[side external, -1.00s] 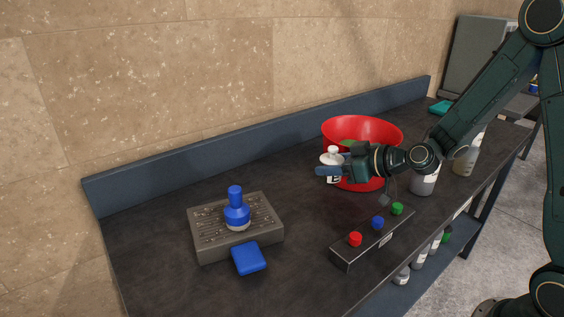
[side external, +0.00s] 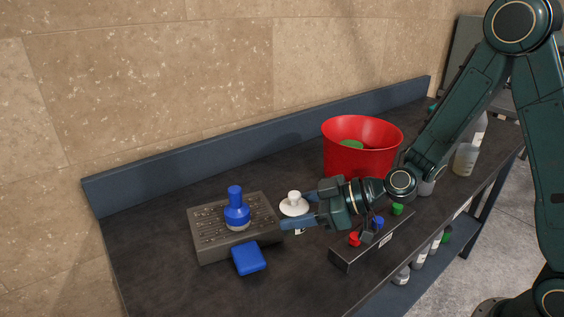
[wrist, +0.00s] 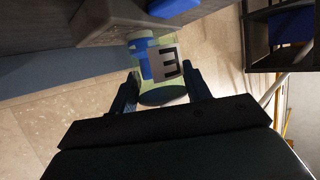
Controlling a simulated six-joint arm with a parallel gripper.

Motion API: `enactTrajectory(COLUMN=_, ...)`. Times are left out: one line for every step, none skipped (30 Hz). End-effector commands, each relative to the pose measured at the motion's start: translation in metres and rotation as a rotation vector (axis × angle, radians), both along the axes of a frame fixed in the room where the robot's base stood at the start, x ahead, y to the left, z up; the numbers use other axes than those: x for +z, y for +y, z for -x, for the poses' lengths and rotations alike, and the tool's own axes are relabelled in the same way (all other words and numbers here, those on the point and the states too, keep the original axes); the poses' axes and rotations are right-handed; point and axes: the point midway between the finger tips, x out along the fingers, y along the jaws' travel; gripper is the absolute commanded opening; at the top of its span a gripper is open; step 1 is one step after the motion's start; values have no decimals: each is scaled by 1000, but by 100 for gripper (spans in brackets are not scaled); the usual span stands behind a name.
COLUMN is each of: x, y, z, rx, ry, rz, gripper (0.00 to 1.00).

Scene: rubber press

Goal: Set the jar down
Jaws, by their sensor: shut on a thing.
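My gripper (side external: 298,210) is shut on a jar with a white top (side external: 294,204). Its fingers lie on either side of the jar, hiding much of its body in the side view. The jar is upright, just right of the grey perforated block (side external: 205,243). I cannot tell whether its base touches the bench. In the wrist view the jar (wrist: 160,92) shows between the fingers (wrist: 161,92), pale and clear, with a label bearing a dark E-like mark.
A blue block (side external: 249,259) lies in front of the perforated block. A button box (side external: 352,256) with red, blue and green buttons sits below my gripper. A red bin (side external: 360,155) stands behind. The dark bench (side external: 180,290) is clear at front left.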

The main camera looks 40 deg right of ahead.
Motion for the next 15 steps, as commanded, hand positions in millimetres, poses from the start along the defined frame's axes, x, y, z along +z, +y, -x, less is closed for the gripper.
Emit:
enactTrajectory(x=-2, y=17, z=9, rx=51, ry=2, rz=-2, gripper=0)
enactTrajectory(x=-3, y=25, z=15, rx=77, ry=1, rz=-3, gripper=0)
enactTrajectory(x=-3, y=35, z=21, rx=112, ry=0, rz=-4, gripper=0)
enactTrajectory(x=-4, y=43, z=27, rx=138, ry=-1, rz=-5, gripper=0)
enactTrajectory(x=-4, y=49, z=31, rx=160, ry=-3, rz=-6, gripper=0)
enactTrajectory(x=-5, y=58, z=38, rx=190, ry=-4, rz=-8, gripper=0)
enactTrajectory(x=-5, y=63, z=42, rx=208, ry=-5, rz=-8, gripper=0)
enactTrajectory(x=-6, y=68, z=46, rx=226, ry=-5, rz=-11, gripper=0)
enactTrajectory(x=-6, y=74, z=51, rx=248, ry=-7, rz=-12, gripper=0)
enactTrajectory(x=-6, y=77, z=54, rx=261, ry=-8, rz=-13, gripper=0)
enactTrajectory(x=-6, y=80, z=57, rx=273, ry=-8, rz=-13, gripper=0)
enactTrajectory(x=-6, y=84, z=60, rx=287, ry=-10, rz=-14, gripper=0)
enactTrajectory(x=-6, y=86, z=62, rx=295, ry=-12, rz=-15, gripper=0)
enactTrajectory(x=-6, y=88, z=63, rx=300, ry=-13, rz=-16, gripper=0)
enactTrajectory(x=-6, y=89, z=65, rx=306, ry=-13, rz=-17, gripper=0)
